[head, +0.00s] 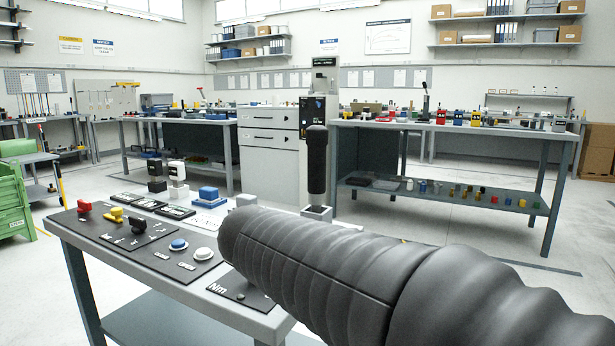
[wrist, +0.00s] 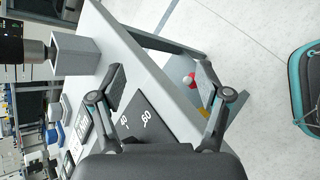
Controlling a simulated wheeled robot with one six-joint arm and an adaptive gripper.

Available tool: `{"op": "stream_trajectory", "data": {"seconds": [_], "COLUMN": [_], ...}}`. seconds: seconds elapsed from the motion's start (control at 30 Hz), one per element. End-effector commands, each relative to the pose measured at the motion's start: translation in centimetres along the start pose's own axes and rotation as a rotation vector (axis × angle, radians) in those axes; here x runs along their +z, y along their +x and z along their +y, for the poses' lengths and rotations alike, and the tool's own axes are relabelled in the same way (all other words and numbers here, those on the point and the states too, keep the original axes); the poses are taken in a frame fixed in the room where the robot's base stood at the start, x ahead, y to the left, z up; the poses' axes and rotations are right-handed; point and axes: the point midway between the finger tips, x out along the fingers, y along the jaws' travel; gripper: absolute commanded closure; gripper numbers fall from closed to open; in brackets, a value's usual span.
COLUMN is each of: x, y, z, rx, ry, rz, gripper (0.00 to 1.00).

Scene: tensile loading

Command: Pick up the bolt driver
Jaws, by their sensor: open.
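The bolt driver (head: 317,160), black and thick-handled, stands upright in a small grey square holder (head: 316,212) on the near workbench in the head view. In the wrist view the picture is turned sideways. There the driver (wrist: 22,48) lies across the upper left edge, only partly in frame, its narrow end going into the grey holder (wrist: 75,55). My gripper (wrist: 161,84) is open with nothing between its fingers. It is apart from the driver, which is left of the fingers in that view. In the head view my ribbed black arm hides the gripper.
The near workbench (head: 262,318) carries a red knob (head: 84,207), a blue button (head: 179,244), a white button (head: 203,254) and dark panels. Dark-legged benches with parts stand behind. A teal-edged dark item (wrist: 308,90) is on the floor at right in the wrist view.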

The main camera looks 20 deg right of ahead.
Motion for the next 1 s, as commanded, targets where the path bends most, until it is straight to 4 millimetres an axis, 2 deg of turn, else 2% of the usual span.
{"op": "stream_trajectory", "data": {"seconds": [0.03, 0.2, 0.3, 0.4, 0.53, 0.63, 1.0], "x": [-0.4, -1.1, -2.0, -2.8, -3.2, -2.9, -0.3], "y": [0.1, -1.2, -2.4, -3.5, -4.1, -3.6, 1.3], "z": [3.0, 11.8, 15.5, 18.0, 19.6, 20.4, 23.3], "rx": [0.05, 0.191, 0.239, 0.269, 0.284, 0.286, 0.286], "ry": [-0.133, -0.518, -0.674, -0.775, -0.836, -0.847, -0.846], "rz": [-0.072, -0.336, -0.471, -0.569, -0.636, -0.652, -0.649], "gripper": [0.24, 0.24, 0.24, 0.24, 0.24, 0.24, 0.24]}}
